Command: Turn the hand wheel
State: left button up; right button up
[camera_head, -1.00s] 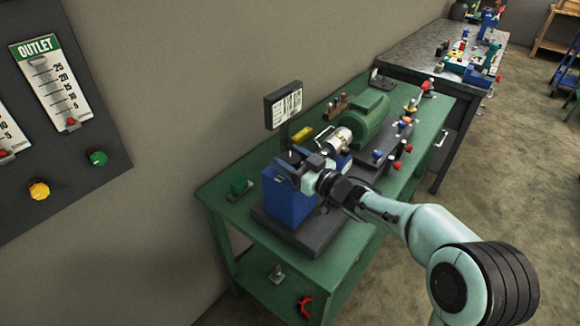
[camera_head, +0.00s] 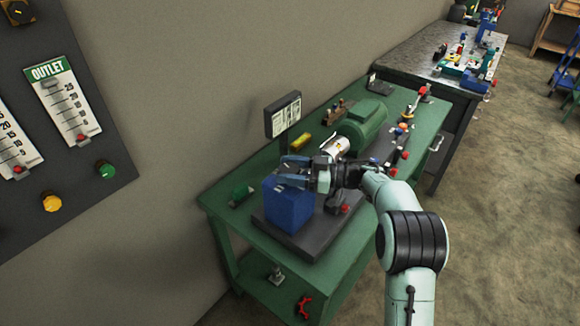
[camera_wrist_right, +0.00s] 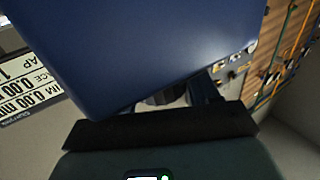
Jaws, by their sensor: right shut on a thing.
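My right gripper (camera_head: 284,171) is at the top of a blue block-shaped machine body (camera_head: 289,207) on a dark base plate on the green bench. Its blue-grey fingers point left and are shut on a part there that they mostly hide, which I take to be the hand wheel. In the right wrist view a large blue surface fills the upper middle. A dark rounded part (camera_wrist_right: 165,96) shows just below it, only partly visible. The wheel's angle cannot be made out. My left gripper is not in view.
A small display (camera_head: 283,115) stands behind the blue body. A green motor (camera_head: 365,126) and red-knobbed fittings sit to its right on the green bench (camera_head: 232,213). A red wheel-like part (camera_head: 304,306) is on the lower shelf. A gauge panel (camera_head: 85,195) is at left.

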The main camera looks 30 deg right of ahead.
aim_at(289, 168)
dwell(0.4)
jog(key=o, duration=1)
jog(key=shift+c, duration=0.2)
pick_arm(q)
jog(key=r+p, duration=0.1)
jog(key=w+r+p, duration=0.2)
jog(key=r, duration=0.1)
jog(key=shift+p, duration=0.3)
pick_arm(e)
notch_tip(289, 168, up, 20)
